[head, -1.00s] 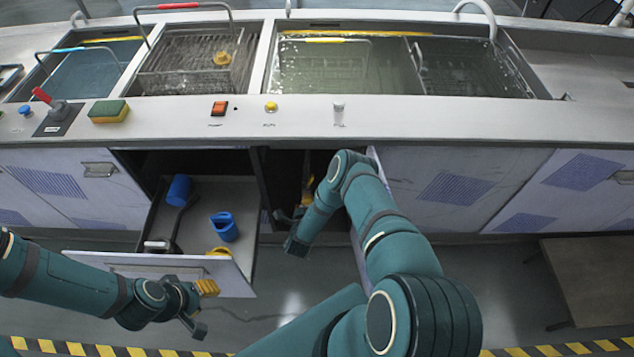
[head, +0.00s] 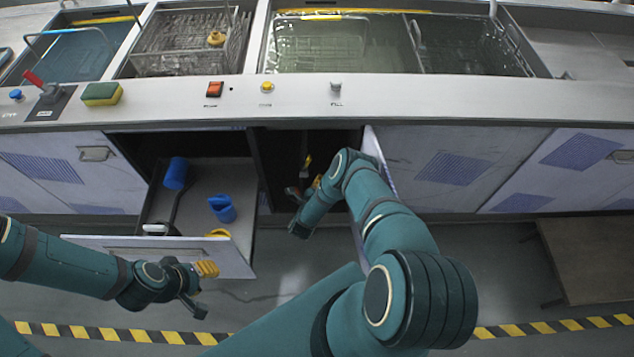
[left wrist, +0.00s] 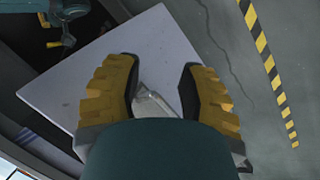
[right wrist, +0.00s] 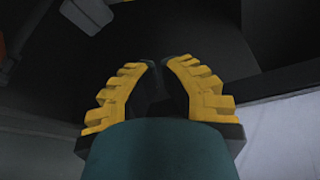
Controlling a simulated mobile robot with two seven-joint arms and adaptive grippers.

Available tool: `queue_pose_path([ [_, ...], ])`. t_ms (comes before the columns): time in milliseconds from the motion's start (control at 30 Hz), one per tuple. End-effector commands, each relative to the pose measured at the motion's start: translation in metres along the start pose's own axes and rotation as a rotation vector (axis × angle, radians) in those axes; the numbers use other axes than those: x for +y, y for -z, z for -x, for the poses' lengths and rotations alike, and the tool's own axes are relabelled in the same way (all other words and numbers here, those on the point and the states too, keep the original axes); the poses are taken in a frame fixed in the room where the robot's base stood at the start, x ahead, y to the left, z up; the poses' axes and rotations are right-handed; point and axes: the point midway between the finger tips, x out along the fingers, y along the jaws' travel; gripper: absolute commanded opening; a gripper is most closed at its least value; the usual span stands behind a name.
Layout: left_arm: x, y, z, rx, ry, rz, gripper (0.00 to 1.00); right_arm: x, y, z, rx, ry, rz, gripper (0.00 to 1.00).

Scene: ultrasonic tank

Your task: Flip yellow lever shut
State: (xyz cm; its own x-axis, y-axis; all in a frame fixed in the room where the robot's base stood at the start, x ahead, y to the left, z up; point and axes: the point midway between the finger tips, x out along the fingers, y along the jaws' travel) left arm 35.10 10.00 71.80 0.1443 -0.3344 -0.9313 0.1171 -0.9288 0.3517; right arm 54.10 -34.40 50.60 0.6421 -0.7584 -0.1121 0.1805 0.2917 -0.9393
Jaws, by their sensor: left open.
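A small yellow piece (head: 307,161), which looks like the yellow lever, stands in the dark open cabinet bay under the counter. Its exact position is too small and dark to tell. My right gripper (head: 304,190) is at the mouth of this bay, just below the yellow piece; contact cannot be told. In the right wrist view its yellow-ribbed fingers (right wrist: 160,65) have tips close together, with only darkness between; no lever is clear there. My left gripper (head: 203,285) is open and empty, in front of the pulled-out drawer; its spread fingers show in the left wrist view (left wrist: 160,75).
The open drawer (head: 215,258) holds a blue cup (head: 222,208), a blue-headed tool (head: 175,173) and a yellow item (head: 217,233). An opened cabinet door (head: 376,150) stands beside my right arm. Above are the counter and tanks (head: 345,45). The floor ahead is clear.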

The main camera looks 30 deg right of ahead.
Motion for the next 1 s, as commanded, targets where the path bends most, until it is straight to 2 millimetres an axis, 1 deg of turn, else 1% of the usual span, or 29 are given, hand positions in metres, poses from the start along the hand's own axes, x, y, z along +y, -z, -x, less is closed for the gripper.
queue_pose_path([
  [33,-0.002,0.0,-0.005,0.002,0.0,0.0,0.4,0.001,0.001,-0.011,0.001,0.004,0.0,0.0],
  [100,-0.003,0.001,-0.009,0.004,0.0,0.0,0.4,0.002,0.001,-0.025,0.001,0.004,0.0,0.0],
  [367,-0.009,0.002,-0.024,0.011,0.001,-0.001,0.4,0.002,0.002,-0.075,0.001,0.003,0.001,0.0],
  [400,-0.008,0.003,-0.022,0.011,0.001,-0.001,0.4,0.002,-0.009,-0.068,-0.003,-0.002,-0.001,0.0],
  [433,-0.008,0.003,-0.022,0.011,0.001,-0.001,0.4,0.002,-0.014,-0.066,-0.003,-0.002,-0.001,0.0],
  [600,-0.009,0.003,-0.023,0.012,0.001,-0.002,0.4,0.0,-0.031,-0.06,-0.001,-0.001,0.0,0.0],
  [767,-0.009,0.003,-0.023,0.012,0.001,-0.002,0.4,0.0,-0.037,-0.057,0.0,0.0,0.001,0.0],
  [1000,-0.009,0.003,-0.023,0.012,0.001,-0.001,0.4,0.0,-0.038,-0.057,0.0,0.0,0.001,0.0],
])
